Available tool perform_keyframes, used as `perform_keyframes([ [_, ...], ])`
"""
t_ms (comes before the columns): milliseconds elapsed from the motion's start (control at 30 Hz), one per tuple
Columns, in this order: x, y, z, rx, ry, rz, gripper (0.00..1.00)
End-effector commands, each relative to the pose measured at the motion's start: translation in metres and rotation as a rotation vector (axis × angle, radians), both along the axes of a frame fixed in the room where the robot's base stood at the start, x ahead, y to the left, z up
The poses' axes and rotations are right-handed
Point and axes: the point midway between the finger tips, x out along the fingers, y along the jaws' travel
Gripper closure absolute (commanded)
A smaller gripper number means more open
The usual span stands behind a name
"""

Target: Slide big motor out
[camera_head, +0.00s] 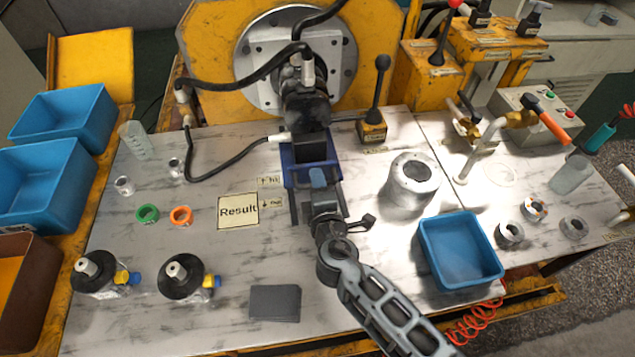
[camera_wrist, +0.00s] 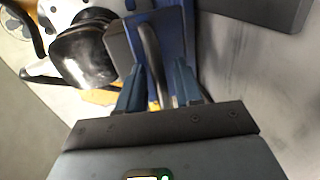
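A dark, roughly cylindrical motor (camera_head: 306,108) stands at the back centre, before the round metal flange. In the wrist view a glossy black body (camera_wrist: 85,55), probably the same motor, shows at the upper left. Below the motor is a blue slide bracket (camera_head: 296,174) with a dark block on it. In the wrist view the blue bracket (camera_wrist: 176,30) carries a grey curved handle (camera_wrist: 150,48). My gripper (camera_head: 319,182) is at the bracket's front. Its two blue fingers (camera_wrist: 160,85) stand apart on either side of the handle, with a gap visible. Contact with the handle cannot be told.
A black hose (camera_head: 215,175) runs left of the bracket. A lever box (camera_head: 372,125) and a grey cylinder (camera_head: 412,180) stand to the right. A blue bin (camera_head: 432,253) is at the front right. The table left of my arm, around the Result plate (camera_head: 238,211), is mostly flat.

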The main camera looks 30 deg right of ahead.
Motion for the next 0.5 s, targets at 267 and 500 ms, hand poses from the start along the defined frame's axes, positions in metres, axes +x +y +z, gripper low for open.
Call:
perform_keyframes([
  [267,0.0007,-0.0005,-0.0006,0.000,0.000,0.000,0.67],
  [500,0.0006,-0.0005,-0.0005,0.000,0.000,0.000,0.90],
])
